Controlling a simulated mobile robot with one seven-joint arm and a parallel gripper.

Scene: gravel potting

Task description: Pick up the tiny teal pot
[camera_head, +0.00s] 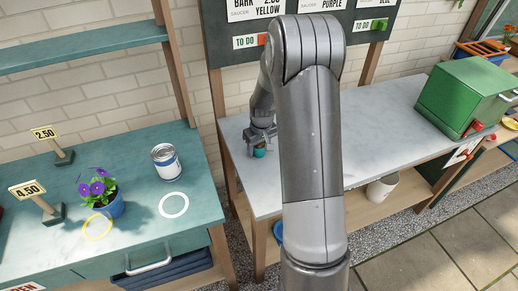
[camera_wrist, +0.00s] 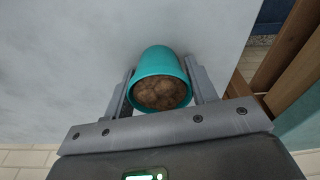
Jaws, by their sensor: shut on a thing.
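The tiny teal pot (camera_wrist: 158,63) sits between the two fingers of my gripper (camera_wrist: 160,90) in the wrist view. My gripper is shut on it, with one finger on each side. The pot is filled with brown pebbly material. In the head view the pot (camera_head: 260,153) shows small under my gripper (camera_head: 262,138), at the left end of the grey-white worktop. I cannot tell whether the pot touches the worktop or is just above it.
The grey-white worktop (camera_head: 355,140) is mostly clear to the right, up to a green box (camera_head: 467,95). A teal bench (camera_head: 135,215) at left holds a purple-flowered pot (camera_head: 104,199), a tin (camera_head: 166,162), price signs and rings. A white pot (camera_head: 381,190) stands on the lower shelf.

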